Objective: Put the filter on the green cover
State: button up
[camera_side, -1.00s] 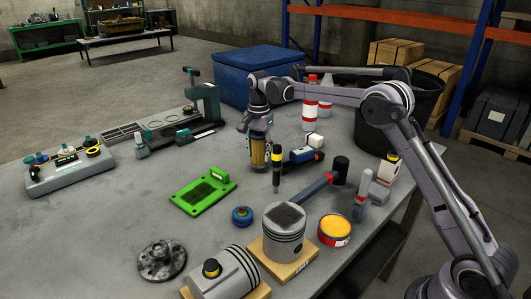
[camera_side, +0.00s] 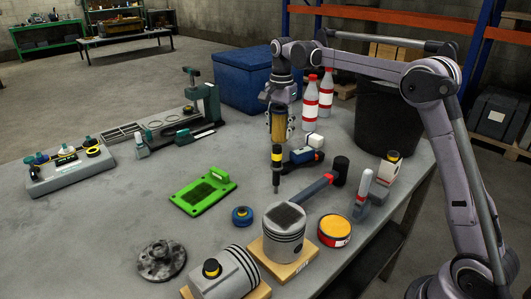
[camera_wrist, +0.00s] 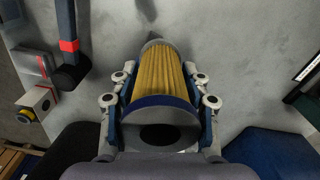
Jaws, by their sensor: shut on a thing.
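The filter is a yellow pleated cylinder with a dark blue end ring; in the wrist view the filter (camera_wrist: 158,75) lies between my gripper's (camera_wrist: 160,90) two fingers, which are shut on it. The green cover (camera_side: 203,192) lies flat on the table, to the left of and nearer the camera than the filter. It has a dark mesh patch and nothing rests on it.
A blue-black power tool (camera_side: 303,156), hammer (camera_side: 318,184), pistons (camera_side: 284,232) and a blue cap (camera_side: 242,216) are near. A blue bin (camera_side: 243,80) stands behind.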

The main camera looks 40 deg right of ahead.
jog(key=a, duration=1.2)
send_near(210, 195)
jog(key=shift+d+m, duration=0.3)
jog(key=shift+d, duration=0.05)
jog(key=shift+w+a+f, duration=0.1)
jog(key=shift+a+f, duration=0.25)
jog(key=shift+a, duration=0.05)
jog(key=shift+f, duration=1.9)
jog(key=shift+f, duration=0.15)
jog(key=o, duration=1.2)
